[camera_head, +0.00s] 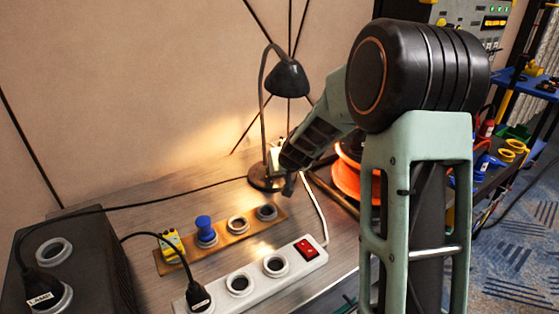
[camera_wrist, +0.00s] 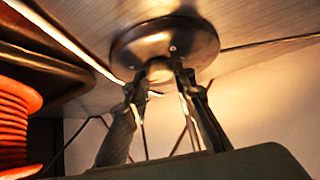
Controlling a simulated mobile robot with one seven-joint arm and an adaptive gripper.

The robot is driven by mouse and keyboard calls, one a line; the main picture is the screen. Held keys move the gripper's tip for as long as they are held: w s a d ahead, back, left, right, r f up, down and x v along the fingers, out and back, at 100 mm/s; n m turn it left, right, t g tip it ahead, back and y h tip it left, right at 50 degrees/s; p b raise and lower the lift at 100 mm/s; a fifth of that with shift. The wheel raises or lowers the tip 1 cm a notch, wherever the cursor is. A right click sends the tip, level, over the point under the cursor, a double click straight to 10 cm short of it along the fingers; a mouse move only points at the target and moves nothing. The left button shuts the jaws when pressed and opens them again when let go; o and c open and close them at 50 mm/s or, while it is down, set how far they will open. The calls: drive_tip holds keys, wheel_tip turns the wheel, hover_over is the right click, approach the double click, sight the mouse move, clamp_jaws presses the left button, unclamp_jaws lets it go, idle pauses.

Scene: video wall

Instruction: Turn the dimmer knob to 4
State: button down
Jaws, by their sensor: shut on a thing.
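A black desk lamp (camera_head: 287,80) stands lit at the back of the bench, with its round metal base (camera_head: 257,184) partly behind my gripper (camera_head: 284,172). In the wrist view the lamp base (camera_wrist: 165,40) is a shiny disc. A short round knob (camera_wrist: 159,72), which looks like the dimmer knob, sticks out of its edge. My gripper's fingers (camera_wrist: 160,82) stand on either side of this knob and are shut on it. No numbers or pointer on the knob can be read. In the head view the knob is hidden.
A white power strip (camera_head: 255,275) with a red switch and a wooden socket board (camera_head: 222,240) with a yellow plug and a blue plug lie in front. A black box (camera_head: 75,262) stands left. An orange cable reel (camera_head: 346,178) is close right of my gripper.

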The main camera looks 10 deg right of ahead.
drive_tip(key=shift+a+r+m+h+p, duration=0.2)
drive_tip(key=shift+m+h+p, duration=0.7)
drive_tip(key=shift+p, duration=2.2)
drive_tip(key=shift+a+r+m+h+p, duration=0.2)
drive_tip(key=shift+m+h+p, duration=0.65)
drive_tip(key=shift+p, duration=2.25)
drive_tip(key=p, duration=0.1)
drive_tip(key=m+p, duration=0.1)
drive_tip(key=p, duration=0.1)
drive_tip(key=shift+f+m+g, duration=0.2)
drive_tip(key=shift+m+g, duration=0.05)
drive_tip(key=shift+g, duration=0.05)
drive_tip(key=shift+f+m+h+p, duration=0.25)
drive_tip(key=shift+m+h+p, duration=0.1)
drive_tip(key=shift+p, duration=0.45)
drive_tip(key=c, duration=1.6)
unclamp_jaws()
drive_tip(key=shift+v, duration=6)
